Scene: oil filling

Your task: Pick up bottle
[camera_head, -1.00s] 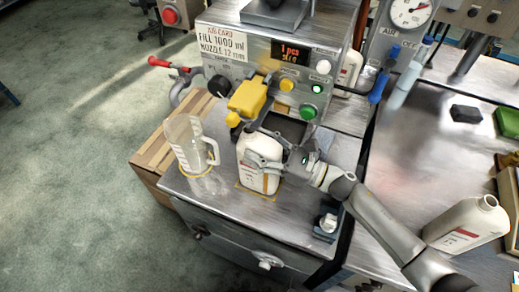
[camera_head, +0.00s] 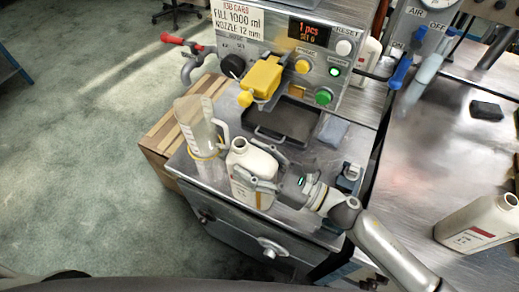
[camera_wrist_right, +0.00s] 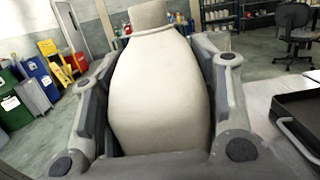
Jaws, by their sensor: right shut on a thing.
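A cream bottle (camera_head: 248,163) with an open neck is between the fingers of my right gripper (camera_head: 262,180), at the front of the metal machine bench. The gripper is shut on the bottle's sides from the right. In the right wrist view the bottle (camera_wrist_right: 158,90) fills the space between the two fingers (camera_wrist_right: 160,110). It looks about upright; I cannot tell if its base touches the bench. A second cream bottle (camera_head: 478,225) stands on the right-hand table, apart from the gripper. My left gripper is not in view.
A clear measuring jug (camera_head: 200,125) stands close left of the held bottle. Behind are a black drip tray (camera_head: 283,121), a yellow nozzle head (camera_head: 263,77) and the control panel with lit buttons. A small metal block (camera_head: 349,172) sits right of the gripper.

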